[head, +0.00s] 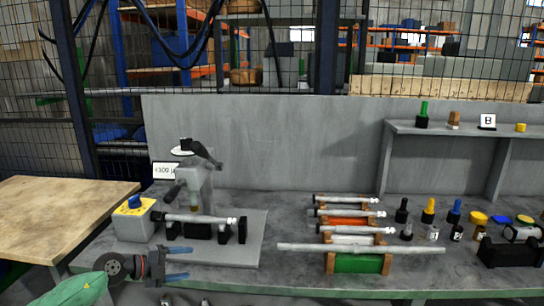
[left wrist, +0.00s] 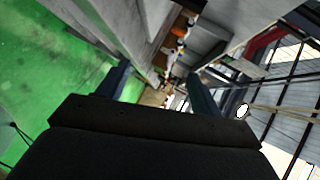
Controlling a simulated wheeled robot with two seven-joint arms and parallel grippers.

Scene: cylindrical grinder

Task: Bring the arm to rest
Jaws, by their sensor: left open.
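My left gripper (head: 187,262) is at the lower left in the head view, in front of the workbench's front edge. Its two blue fingers point right and stand apart, with nothing between them. In the left wrist view, the same open fingers (left wrist: 162,90) also have nothing between them. The left arm comes in from the bottom left corner. The grinder (head: 194,180) stands on the bench behind the gripper, with a shaft (head: 202,218) lying across its front. The gripper is apart from both. My right gripper does not show.
A rack (head: 358,263) holds several metal shafts, with a longer rod (head: 360,248) across its front. Small bottles and a black holder (head: 510,252) stand at the right. A wooden table (head: 45,215) is at the left. A grey panel (head: 270,145) closes off the back.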

